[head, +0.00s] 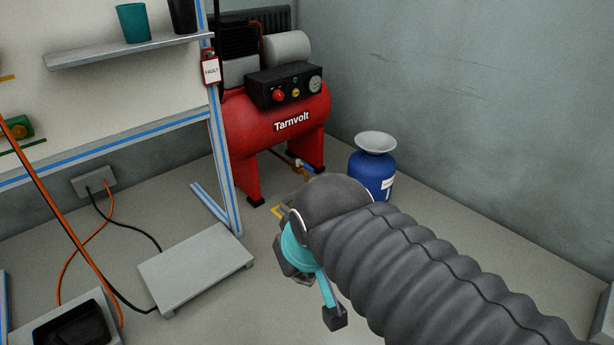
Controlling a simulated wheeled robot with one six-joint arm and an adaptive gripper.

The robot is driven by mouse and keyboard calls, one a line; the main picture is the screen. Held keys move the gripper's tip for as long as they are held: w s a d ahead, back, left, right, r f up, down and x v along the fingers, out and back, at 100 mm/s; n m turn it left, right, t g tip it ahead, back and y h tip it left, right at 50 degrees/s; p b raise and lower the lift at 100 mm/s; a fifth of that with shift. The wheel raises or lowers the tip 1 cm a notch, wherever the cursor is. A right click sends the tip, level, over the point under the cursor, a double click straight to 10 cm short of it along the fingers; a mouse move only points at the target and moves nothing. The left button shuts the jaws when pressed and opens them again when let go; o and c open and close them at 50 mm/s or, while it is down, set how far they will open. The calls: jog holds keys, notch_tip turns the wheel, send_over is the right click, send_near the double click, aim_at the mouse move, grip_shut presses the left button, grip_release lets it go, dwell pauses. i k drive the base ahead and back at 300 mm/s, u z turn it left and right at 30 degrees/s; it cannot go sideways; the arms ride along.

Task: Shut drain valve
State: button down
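The red Tarnvolt compressor (285,125) stands against the back wall on red legs. Under its tank, near the right leg, is a small drain valve with a blue handle (305,165) and a brass-coloured body. The handle looks roughly in line with the short pipe, but it is too small to tell its exact position. My gripper (308,285), with teal and dark grey parts, is low in front of the compressor, nearer to me and apart from the valve. My dark ribbed arm sleeve hides part of it, and its finger opening cannot be made out.
A blue canister (372,175) with a pale dish on top stands right of the compressor. A blue-edged bench frame (228,190) with a red FAULT tag (211,70) is at left. A grey platform (195,268) and cables lie on the floor. Floor before the compressor is partly clear.

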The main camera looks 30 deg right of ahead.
aim_at(306, 166)
jog(key=k, duration=0.35)
jog(key=z, duration=0.9)
jog(key=i, duration=1.05)
jog(key=z, duration=0.1)
jog(key=k, duration=0.6)
jog(key=z, duration=0.7)
jog(key=i, duration=0.7)
jog(key=u, duration=0.85)
jog(key=i, duration=0.6)
jog(key=u, duration=0.7)
